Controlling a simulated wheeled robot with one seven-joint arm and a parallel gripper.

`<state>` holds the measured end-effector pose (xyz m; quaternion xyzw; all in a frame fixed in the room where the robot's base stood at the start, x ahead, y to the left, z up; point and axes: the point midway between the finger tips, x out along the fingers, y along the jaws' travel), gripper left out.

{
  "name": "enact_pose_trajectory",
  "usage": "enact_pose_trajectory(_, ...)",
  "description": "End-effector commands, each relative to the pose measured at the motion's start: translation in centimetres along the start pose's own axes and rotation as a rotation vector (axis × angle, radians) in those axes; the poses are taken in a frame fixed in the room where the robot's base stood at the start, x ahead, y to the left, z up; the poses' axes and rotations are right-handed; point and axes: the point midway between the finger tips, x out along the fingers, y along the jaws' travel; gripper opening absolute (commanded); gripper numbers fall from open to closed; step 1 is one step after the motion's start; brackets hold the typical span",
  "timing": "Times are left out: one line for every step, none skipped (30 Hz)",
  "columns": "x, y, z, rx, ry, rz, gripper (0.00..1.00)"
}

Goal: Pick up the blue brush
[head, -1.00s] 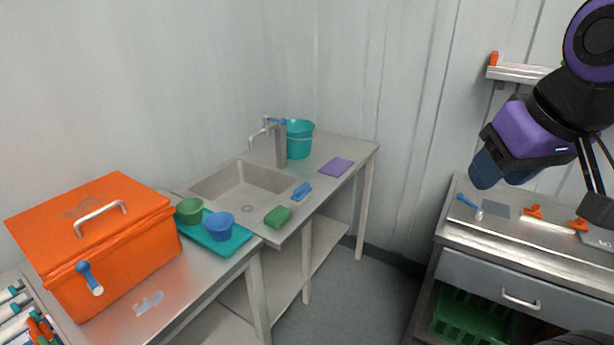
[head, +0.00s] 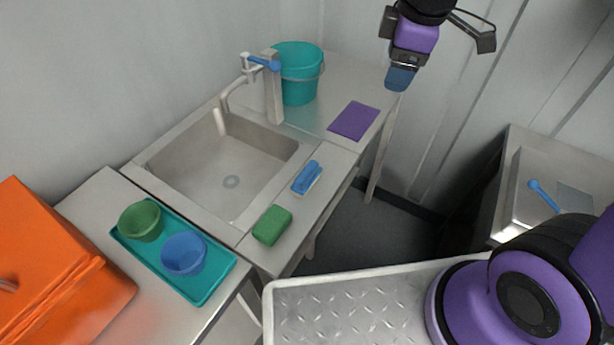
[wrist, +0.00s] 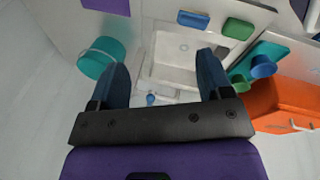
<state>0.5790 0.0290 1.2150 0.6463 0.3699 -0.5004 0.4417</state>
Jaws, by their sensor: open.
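The blue brush (head: 307,177) lies on the front rim of the sink counter, between the green sponge (head: 272,225) and the purple cloth (head: 354,120). It has a blue top and a pale underside. In the wrist view the brush (wrist: 193,19) shows near the top, beyond the fingers. My gripper (head: 399,80) hangs in the air above and to the right of the purple cloth in the head view, apart from the brush. In the wrist view my gripper (wrist: 168,75) has its two blue fingers wide apart, with nothing between them.
The sink basin (head: 215,170) lies behind the brush, with a tall faucet (head: 272,90) and a teal bucket (head: 298,75). A teal tray (head: 217,287) holds a green bowl (head: 141,220) and a blue bowl (head: 184,253). An orange box (head: 60,275) stands at left.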

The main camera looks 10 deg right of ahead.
Motion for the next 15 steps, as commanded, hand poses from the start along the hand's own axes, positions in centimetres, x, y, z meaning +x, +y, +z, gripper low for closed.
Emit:
enact_pose_trajectory(1.8,0.0,-1.3,-0.095,-0.009,-0.024,0.72)
enact_pose_trajectory(2.7,0.0,-1.9,-0.152,-0.011,-0.035,0.72)
enact_pose_trajectory(3.9,0.0,-2.8,-0.23,-0.014,-0.049,0.72)
enact_pose_trajectory(4.9,-0.1,-3.4,-0.287,-0.016,-0.06,0.72)
enact_pose_trajectory(5.8,-0.2,-4.1,-0.345,-0.016,-0.07,0.72)
enact_pose_trajectory(7.2,-0.4,-4.9,-0.423,-0.018,-0.086,0.72)
enact_pose_trajectory(8.2,-0.6,-5.5,-0.481,-0.017,-0.096,0.72)
enact_pose_trajectory(9.2,-0.8,-6.1,-0.538,-0.017,-0.108,0.72)
enact_pose_trajectory(10.6,-1.2,-6.9,-0.615,-0.016,-0.123,0.72)
enact_pose_trajectory(11.6,-1.4,-7.5,-0.672,-0.014,-0.134,0.72)
enact_pose_trajectory(12.6,-1.8,-8.1,-0.729,-0.012,-0.146,0.72)
enact_pose_trajectory(13.9,-2.3,-8.7,-0.801,-0.008,-0.161,0.72)
enact_pose_trajectory(14.9,-2.7,-9.2,-0.854,-0.005,-0.171,0.72)
enact_pose_trajectory(15.8,-3.0,-9.6,-0.902,-0.002,-0.181,0.72)
enact_pose_trajectory(16.9,-3.5,-10.1,-0.964,0.003,-0.192,0.72)
